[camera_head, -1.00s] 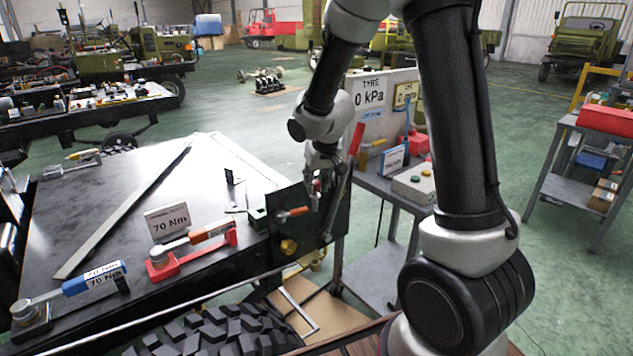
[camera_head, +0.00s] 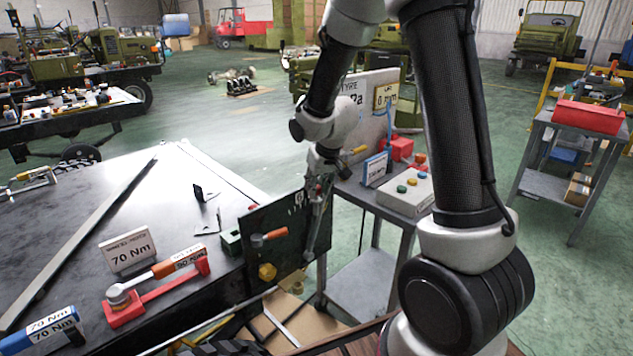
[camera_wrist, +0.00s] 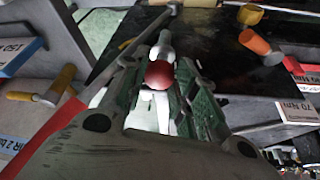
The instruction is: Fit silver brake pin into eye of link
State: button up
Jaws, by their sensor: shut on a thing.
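My gripper (camera_head: 318,185) is at the upper right edge of a dark upright panel (camera_head: 290,228) on the bench's near corner. In the wrist view, my gripper (camera_wrist: 160,85) is shut on the silver brake pin (camera_wrist: 163,42), whose red ball end (camera_wrist: 159,74) sits between the green-grey fingers. The pin's silver end points away from me toward the dark panel. A long grey bar, which looks like the link (camera_wrist: 125,55), runs slantwise beside the left finger. It also hangs below my gripper in the head view (camera_head: 317,230). I cannot make out its eye.
The bench (camera_head: 75,215) holds torque wrenches and a 70 Nm sign (camera_head: 128,250). An orange-handled part (camera_head: 270,237) and a yellow knob (camera_head: 267,272) stick out from the panel. A grey trolley with a button box (camera_head: 408,192) stands close on the right.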

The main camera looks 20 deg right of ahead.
jog(key=shift+s+d+f+n, duration=0.1)
jog(key=shift+s+f+n, duration=0.15)
jog(key=shift+f, duration=0.25)
jog(key=shift+s+f+n, duration=0.15)
jog(key=shift+f+n, duration=0.2)
jog(key=shift+f, duration=0.15)
jog(key=s+a+f+n+g+y, duration=0.1)
jog(key=a+f+n, duration=0.2)
jog(key=f+n, duration=0.2)
jog(key=s+a+f+n+g+y, duration=0.1)
jog(key=s+a+f+n+y, duration=0.1)
jog(key=a+f+n, duration=0.2)
jog(key=shift+a+f+n+g+y, duration=0.35)
jog(key=shift+f+n, duration=0.85)
jog(key=shift+f, duration=0.8)
jog(key=shift+s+d, duration=0.1)
jog(key=shift+f, duration=2.9)
jog(key=shift+f, duration=3)
